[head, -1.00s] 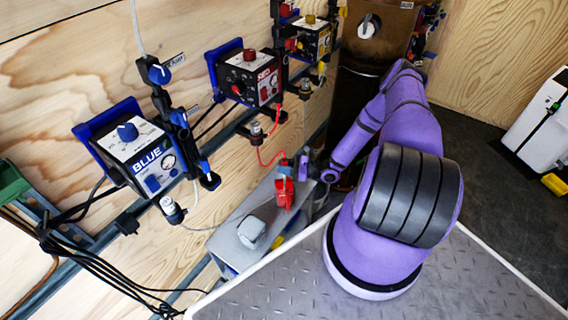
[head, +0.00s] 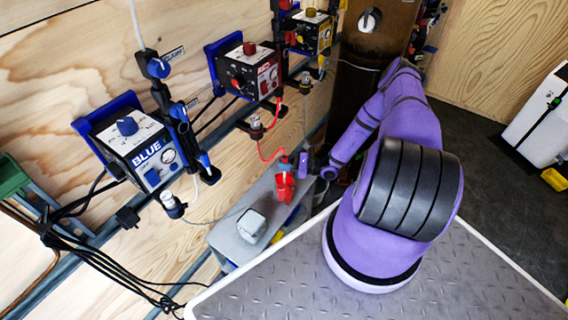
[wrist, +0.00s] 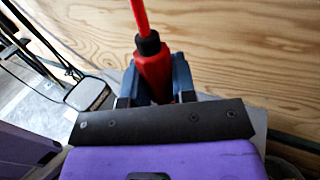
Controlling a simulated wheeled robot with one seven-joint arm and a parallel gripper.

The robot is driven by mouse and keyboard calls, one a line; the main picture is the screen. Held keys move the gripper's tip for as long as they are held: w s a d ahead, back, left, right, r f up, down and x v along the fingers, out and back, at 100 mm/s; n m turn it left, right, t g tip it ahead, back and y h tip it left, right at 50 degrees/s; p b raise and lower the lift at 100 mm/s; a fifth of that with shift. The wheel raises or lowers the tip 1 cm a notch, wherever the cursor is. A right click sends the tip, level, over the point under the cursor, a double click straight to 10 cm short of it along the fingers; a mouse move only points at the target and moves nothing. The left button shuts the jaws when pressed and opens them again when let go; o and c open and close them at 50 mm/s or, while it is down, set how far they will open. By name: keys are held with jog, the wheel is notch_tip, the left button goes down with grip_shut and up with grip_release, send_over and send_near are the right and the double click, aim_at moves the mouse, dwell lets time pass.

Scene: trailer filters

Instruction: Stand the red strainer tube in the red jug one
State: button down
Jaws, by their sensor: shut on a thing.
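My gripper (wrist: 153,88) is shut on the red strainer tube (wrist: 152,72), with a dark finger on each side of it. The tube is roughly upright, with a black collar and a thin red line rising from its top. In the head view the tube's top (head: 284,159) shows small beside the gripper (head: 292,160). The red jug (head: 284,188) appears directly below it on a grey bench. I cannot tell whether the tube's lower end is inside the jug; in the wrist view that end is hidden by my gripper.
A whitish jug (head: 252,226) stands at the left on the grey bench (head: 228,240). Blue (head: 145,152), red (head: 250,72) and yellow (head: 310,33) control units hang on the plywood wall. A red line runs from the red unit's side to the tube. Black cables hang at lower left.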

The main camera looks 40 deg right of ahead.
jog(key=shift+f, duration=0.75)
dwell(0.4)
jog(key=c, duration=0.8)
grip_release()
jog(key=shift+c, duration=0.2)
jog(key=v, duration=1)
jog(key=shift+s+d, duration=0.25)
jog(key=shift+d, duration=0.05)
